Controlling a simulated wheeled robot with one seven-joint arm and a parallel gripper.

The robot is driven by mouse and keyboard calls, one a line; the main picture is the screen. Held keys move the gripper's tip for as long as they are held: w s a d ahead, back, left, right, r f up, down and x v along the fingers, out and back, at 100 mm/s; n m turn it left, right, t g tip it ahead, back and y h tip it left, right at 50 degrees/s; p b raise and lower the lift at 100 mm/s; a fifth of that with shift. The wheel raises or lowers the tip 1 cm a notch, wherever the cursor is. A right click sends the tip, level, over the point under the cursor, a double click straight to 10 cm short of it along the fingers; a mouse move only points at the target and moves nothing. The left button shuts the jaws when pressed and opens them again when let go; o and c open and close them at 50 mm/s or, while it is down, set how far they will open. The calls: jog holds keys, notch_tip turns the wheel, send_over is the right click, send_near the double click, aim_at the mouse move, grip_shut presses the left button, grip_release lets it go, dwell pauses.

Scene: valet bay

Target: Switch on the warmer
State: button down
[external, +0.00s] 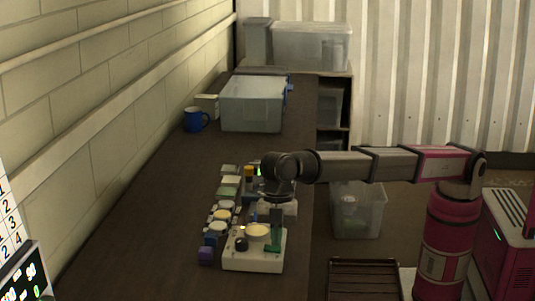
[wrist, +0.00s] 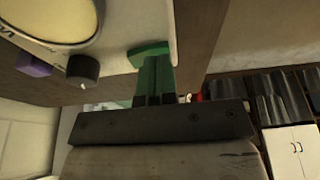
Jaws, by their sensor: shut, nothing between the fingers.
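A cream-white box unit (external: 240,264), which looks like the warmer, stands at the front of the dark bench. On its top are a pale yellow round face (external: 258,230), a dark knob (external: 241,244) and a small amber spot at the back left. In the wrist view the round face (wrist: 55,18) and the dark knob (wrist: 83,68) show at upper left. My gripper (external: 274,243) is shut and empty, pointing down at the unit's right side. Its green fingers (wrist: 153,75) lie together at the unit's edge. I cannot tell whether they touch it.
Several small devices crowd the bench left of and behind the unit, including a purple block (external: 206,254). A grey bin (external: 252,105) and a blue mug (external: 194,120) stand farther back. The bench's left side is clear. A clear tub (external: 358,212) stands on the floor at right.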

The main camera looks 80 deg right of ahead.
jog(key=shift+w+r, duration=0.2)
jog(key=shift+w, duration=0.25)
jog(key=shift+r, duration=0.1)
jog(key=shift+r, duration=0.25)
jog(key=s+a+v, duration=0.1)
jog(key=s+v, duration=0.1)
jog(key=v, duration=1.1)
jog(key=shift+s, duration=0.2)
jog(key=shift+r, duration=0.1)
